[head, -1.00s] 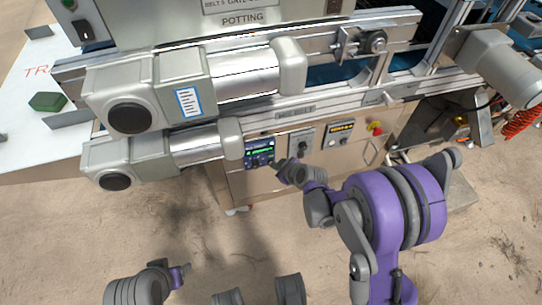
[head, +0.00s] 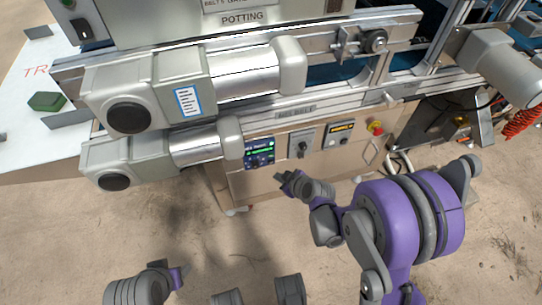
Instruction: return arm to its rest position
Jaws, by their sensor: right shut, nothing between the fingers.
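My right gripper (head: 284,182) is shut and empty. It hangs in the air in front of the machine's control cabinet (head: 236,187), below the small display screen (head: 259,152). It looks apart from the panel. My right arm, purple and grey, bends down from it on the right side of the head view. My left gripper (head: 182,277) shows only in part at the lower left, low over the sandy floor. Its fingers are too small and hidden to tell their state.
The potting machine's two large grey motors (head: 128,116) jut out at the upper left. A rotary switch (head: 302,143) and a red emergency button (head: 375,127) sit on the cabinet. A white table (head: 30,130) with a green hexagonal piece (head: 46,101) stands at left. The sandy floor (head: 215,255) in front is open.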

